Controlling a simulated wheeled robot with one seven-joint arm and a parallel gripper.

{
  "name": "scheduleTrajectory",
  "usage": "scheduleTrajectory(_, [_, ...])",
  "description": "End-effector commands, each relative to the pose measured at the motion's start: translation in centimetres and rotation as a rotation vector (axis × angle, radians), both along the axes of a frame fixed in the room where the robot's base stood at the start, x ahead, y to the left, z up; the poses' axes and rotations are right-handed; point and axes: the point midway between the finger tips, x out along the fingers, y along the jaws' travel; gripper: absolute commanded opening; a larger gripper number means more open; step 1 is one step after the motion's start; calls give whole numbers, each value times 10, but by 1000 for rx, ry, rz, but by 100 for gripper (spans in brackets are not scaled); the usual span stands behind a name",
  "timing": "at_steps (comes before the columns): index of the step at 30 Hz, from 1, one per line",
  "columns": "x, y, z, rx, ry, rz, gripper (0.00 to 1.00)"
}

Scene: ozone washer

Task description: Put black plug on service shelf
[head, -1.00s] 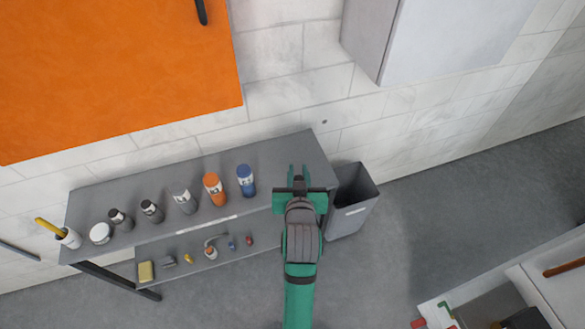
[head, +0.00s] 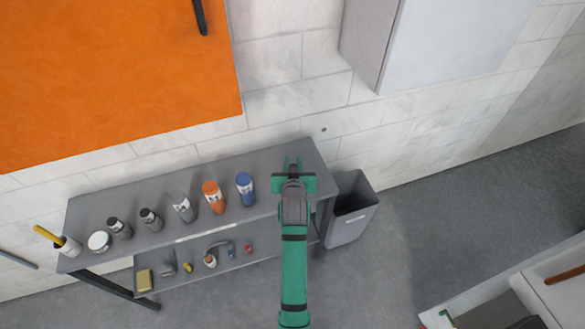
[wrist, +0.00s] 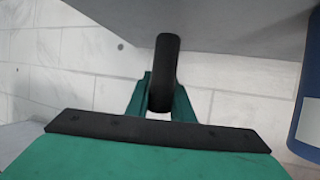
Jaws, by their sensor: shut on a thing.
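My gripper (head: 293,164) is at the right end of the grey service shelf (head: 150,187), over its upper board. In the wrist view my gripper (wrist: 160,100) is shut on the black plug (wrist: 165,60), a dark rounded cylinder between the green fingers. The plug overlaps the grey board surface (wrist: 230,25) at the top of that view. I cannot tell whether it touches the board. In the head view the plug is mostly hidden by my gripper and arm.
A blue bottle (head: 245,190) stands just left of my gripper, and shows at the right edge in the wrist view (wrist: 309,95). An orange bottle (head: 213,197) and several other containers stand farther left. A grey bin (head: 350,215) is right of the shelf.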

Motion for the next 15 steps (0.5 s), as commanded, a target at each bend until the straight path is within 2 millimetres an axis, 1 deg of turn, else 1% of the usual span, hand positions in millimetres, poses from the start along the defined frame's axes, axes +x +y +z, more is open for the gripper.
scheduleTrajectory(3, [6, 1, -8, 0, 1, 1, 0])
scheduleTrajectory(9, [4, 1, -35, 1, 2, 2, 0])
scheduleTrajectory(15, [5, 1, -36, 0, 0, 2, 0])
